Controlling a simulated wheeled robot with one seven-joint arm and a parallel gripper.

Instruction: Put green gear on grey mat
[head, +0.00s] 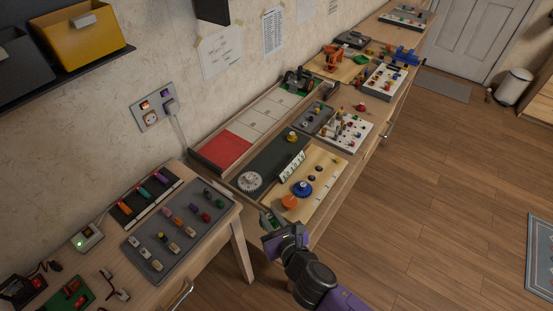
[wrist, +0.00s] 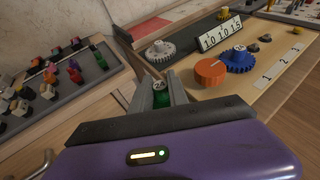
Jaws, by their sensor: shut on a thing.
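My gripper (wrist: 161,92) is shut on the green gear (wrist: 161,99), which sits between the two grey fingers with a pale label on top. In the head view my gripper (head: 270,219) is low, just off the near left corner of the wooden board. The dark grey mat (head: 272,158) lies on the bench beyond that board. It carries a white gear (head: 250,182) at its near end and a yellow gear (head: 292,137) towards its far end. In the wrist view the mat (wrist: 190,42) lies ahead of my gripper.
The wooden board (head: 325,180) holds an orange disc (head: 289,202), a blue gear (head: 302,188) and small dark parts. A number strip (head: 291,166) stands between mat and board. A red-and-white tray (head: 222,152) lies behind the mat. The mat's middle is clear.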

